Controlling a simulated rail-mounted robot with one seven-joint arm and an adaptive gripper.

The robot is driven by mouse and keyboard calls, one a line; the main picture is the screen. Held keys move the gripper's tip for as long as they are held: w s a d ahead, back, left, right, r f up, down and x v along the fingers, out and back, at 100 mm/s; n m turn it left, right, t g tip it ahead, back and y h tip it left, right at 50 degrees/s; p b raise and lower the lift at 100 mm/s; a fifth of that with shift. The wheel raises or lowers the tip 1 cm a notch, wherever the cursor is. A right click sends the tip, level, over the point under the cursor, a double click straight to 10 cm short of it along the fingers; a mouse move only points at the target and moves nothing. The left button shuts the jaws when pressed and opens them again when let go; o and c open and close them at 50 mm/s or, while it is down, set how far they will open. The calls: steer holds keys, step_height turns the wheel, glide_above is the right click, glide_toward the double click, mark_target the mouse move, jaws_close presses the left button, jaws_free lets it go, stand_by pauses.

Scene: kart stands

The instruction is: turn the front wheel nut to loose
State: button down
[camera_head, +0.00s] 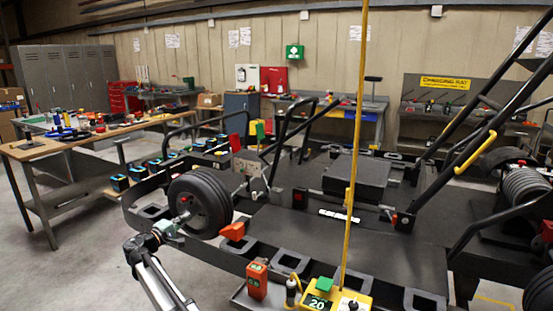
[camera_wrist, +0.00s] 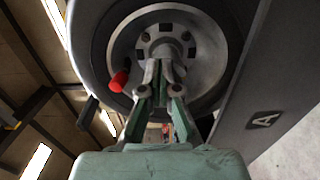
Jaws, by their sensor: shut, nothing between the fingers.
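The front wheel (camera_head: 203,203) is a black tyre on the kart's near left corner. In the wrist view the wheel (camera_wrist: 95,50) fills the upper middle, with a grey metal hub (camera_wrist: 188,38) that has dark slots around it. My green gripper (camera_head: 182,217) is at the outer face of the wheel. In the wrist view my gripper (camera_wrist: 161,73) is shut, with its fingertips close together in front of the lower middle of the hub. I cannot tell whether they touch it. The wheel nut is not clearly distinguishable; the fingertips may cover it.
A red-tipped lever (camera_wrist: 120,79) is left of my fingertips. On the kart's near side are an orange box (camera_head: 256,281) and a yellow control box (camera_head: 335,298). A workbench (camera_head: 100,133) stands left, with open floor before it.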

steer(key=shift+a+r, duration=0.1)
steer(key=shift+r, duration=0.1)
stand_by(0.4)
steer(key=shift+s+d+r+b, duration=0.2)
steer(key=shift+d+b, duration=0.1)
steer(key=shift+b, duration=0.1)
steer(key=b+v, duration=0.1)
steer(key=v, duration=0.5)
stand_by(0.3)
